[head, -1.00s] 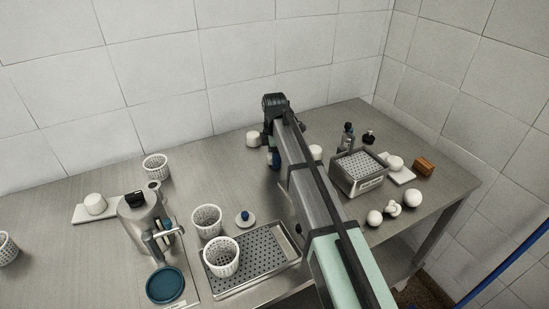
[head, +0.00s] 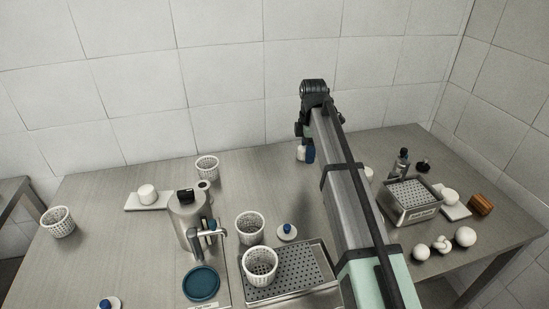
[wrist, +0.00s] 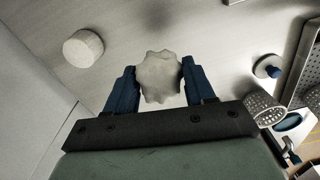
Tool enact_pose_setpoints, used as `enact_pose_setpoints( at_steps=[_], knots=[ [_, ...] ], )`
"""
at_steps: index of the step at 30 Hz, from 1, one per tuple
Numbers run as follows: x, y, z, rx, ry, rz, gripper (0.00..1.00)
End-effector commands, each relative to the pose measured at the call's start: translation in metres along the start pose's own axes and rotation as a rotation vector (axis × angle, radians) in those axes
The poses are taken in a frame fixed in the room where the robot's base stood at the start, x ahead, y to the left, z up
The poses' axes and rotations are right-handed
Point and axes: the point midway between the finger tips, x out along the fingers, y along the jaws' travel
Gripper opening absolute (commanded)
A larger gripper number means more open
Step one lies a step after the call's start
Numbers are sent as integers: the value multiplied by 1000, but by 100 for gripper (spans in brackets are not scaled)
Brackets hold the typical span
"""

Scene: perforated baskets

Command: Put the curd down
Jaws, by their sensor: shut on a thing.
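The curd is a pale lump with a scalloped edge (wrist: 158,77). It sits between the two blue fingers of my gripper (wrist: 160,88) in the wrist view, and the fingers are shut on it. In the head view my gripper (head: 306,152) is over the back of the steel table, near the tiled wall, mostly hidden by my arm. A white piece (head: 300,152) shows beside a blue finger there; I cannot tell whether it is the held curd. Whether the curd touches the table is not clear.
A pale cylinder (wrist: 83,48) stands apart on the table in the wrist view. A blue-knobbed lid (head: 287,232), white perforated baskets (head: 249,227) and a perforated tray (head: 290,270) lie nearer. A steel box (head: 410,202) stands right.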

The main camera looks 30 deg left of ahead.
Motion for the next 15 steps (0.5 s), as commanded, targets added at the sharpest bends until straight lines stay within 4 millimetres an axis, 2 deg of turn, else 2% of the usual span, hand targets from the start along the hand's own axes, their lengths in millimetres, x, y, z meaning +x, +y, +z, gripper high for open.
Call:
enact_pose_setpoints(
  at_steps=[1,3,9,12,15],
  knots=[
    [0,10,-22,-28,0,-3,23],
    [1,25,-51,-61,-1,-8,23],
    [0,76,-121,-137,-2,-18,23],
    [-2,103,-140,-154,-3,-18,23],
    [-4,123,-145,-156,-2,-14,23]
  ],
)
